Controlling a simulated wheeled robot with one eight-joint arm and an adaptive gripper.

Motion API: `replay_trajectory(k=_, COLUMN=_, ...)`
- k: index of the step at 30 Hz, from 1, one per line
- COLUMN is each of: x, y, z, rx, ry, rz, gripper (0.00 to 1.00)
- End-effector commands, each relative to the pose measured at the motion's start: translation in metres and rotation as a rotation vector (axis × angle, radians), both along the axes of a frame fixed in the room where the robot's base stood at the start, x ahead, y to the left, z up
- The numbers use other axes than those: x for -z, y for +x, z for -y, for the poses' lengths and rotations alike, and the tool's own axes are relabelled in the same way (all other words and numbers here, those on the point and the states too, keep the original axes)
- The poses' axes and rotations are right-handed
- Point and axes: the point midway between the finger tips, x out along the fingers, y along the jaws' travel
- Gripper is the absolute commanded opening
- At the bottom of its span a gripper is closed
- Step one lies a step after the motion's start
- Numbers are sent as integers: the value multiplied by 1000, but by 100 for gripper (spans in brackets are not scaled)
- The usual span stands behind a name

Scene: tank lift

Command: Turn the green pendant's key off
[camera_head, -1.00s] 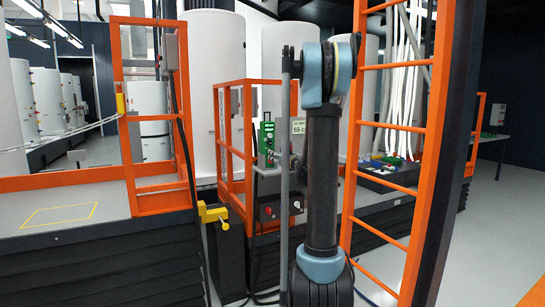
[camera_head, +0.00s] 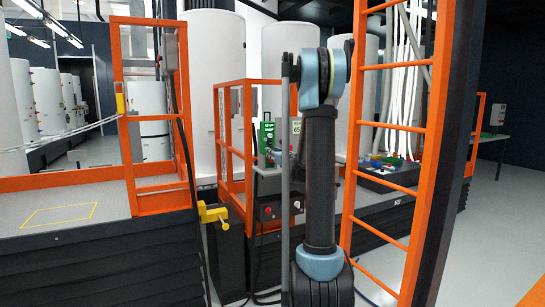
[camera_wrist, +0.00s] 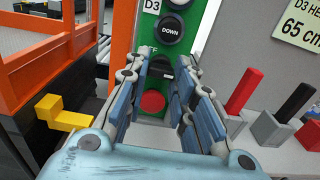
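The green pendant (camera_wrist: 196,22) fills the upper middle of the wrist view; it also shows in the head view (camera_head: 266,135), left of my arm. It has a black DOWN button (camera_wrist: 170,29), a black key switch (camera_wrist: 162,69) below that, and a red button (camera_wrist: 153,103) lowest. My gripper (camera_wrist: 168,68) is open, with its blue-grey fingers on either side of the key switch. A gap shows between the fingers; whether either touches the key I cannot tell. In the head view my arm hides the gripper.
An orange railing (camera_wrist: 62,55) and a yellow bracket (camera_wrist: 62,113) stand left of the gripper. At the right are a red-handled block (camera_wrist: 236,102), a black-handled block (camera_wrist: 283,116) and a "65 cm" sign (camera_wrist: 302,22). An orange ladder (camera_head: 385,125) rises right of my arm.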

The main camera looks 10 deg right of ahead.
Motion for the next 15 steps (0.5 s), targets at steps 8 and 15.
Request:
replay_trajectory(k=8, x=0, y=0, z=0, rx=-1, ry=-90, rz=29, gripper=0)
replay_trajectory(k=15, x=0, y=0, z=0, rx=-2, ry=-229, rz=75, gripper=0)
